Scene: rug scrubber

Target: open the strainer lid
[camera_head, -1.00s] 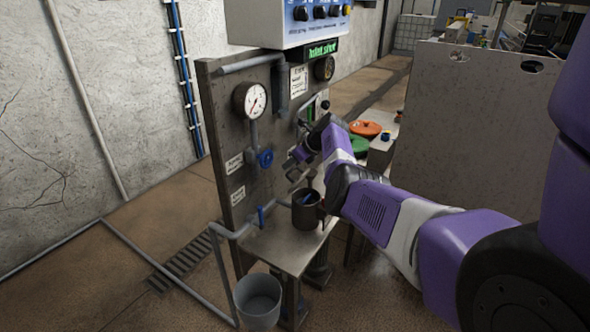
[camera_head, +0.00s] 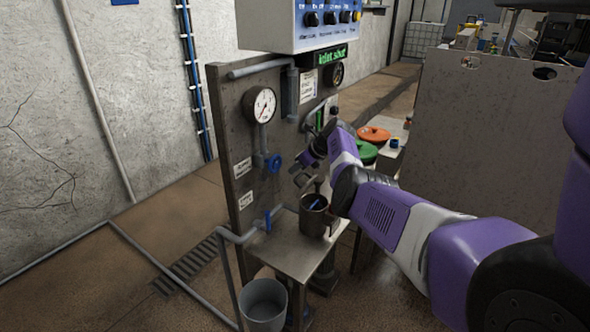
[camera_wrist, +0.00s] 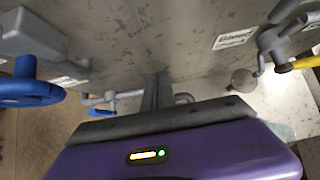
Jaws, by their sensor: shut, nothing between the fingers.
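A dark cylindrical pot (camera_head: 313,222), which looks like the strainer, stands on the metal bench below the panel. A blue part (camera_head: 315,204) shows at its top. I cannot make out a separate lid or whether it is shut. My gripper (camera_head: 301,183) is just above and left of the pot, near the panel, apart from the pot as far as I can see. It is shut and empty. In the wrist view my gripper's dark fingers (camera_wrist: 157,92) point at the grey panel. The pot is not clearly visible there.
A blue valve wheel (camera_head: 274,163) and a pressure gauge (camera_head: 260,104) are on the panel (camera_head: 232,130). A blue-handled pipe valve (camera_head: 268,220) is left of the pot. A grey bucket (camera_head: 264,303) stands below. Green (camera_head: 366,151) and orange (camera_head: 373,134) discs lie behind my arm.

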